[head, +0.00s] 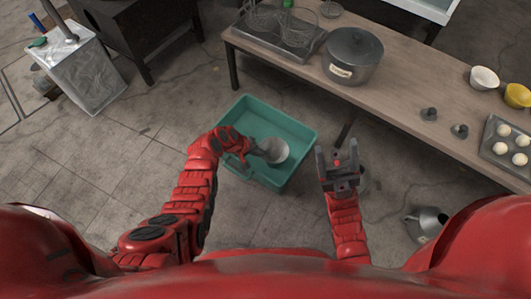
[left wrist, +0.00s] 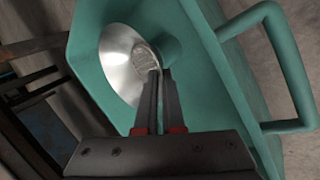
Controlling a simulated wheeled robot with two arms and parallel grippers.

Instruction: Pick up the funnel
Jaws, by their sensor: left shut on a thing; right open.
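The funnel (head: 277,151) is a shiny metal cone over the teal crate (head: 302,125). In the left wrist view the funnel (left wrist: 122,62) shows its wide side, with its narrow end between the fingertips. My left gripper (head: 258,149) is shut on the funnel near that narrow end; it also shows in the left wrist view (left wrist: 160,82). I cannot tell whether the funnel touches the crate floor. My right gripper (head: 338,158) is open and empty, to the right of the crate.
A long wooden table (head: 393,104) stands on the right, with a large lidded pot (head: 352,56), bowls (head: 484,78) and a tray of pale balls (head: 506,150). A metal vessel (head: 426,222) is on the floor at lower right. Floor left of the crate is clear.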

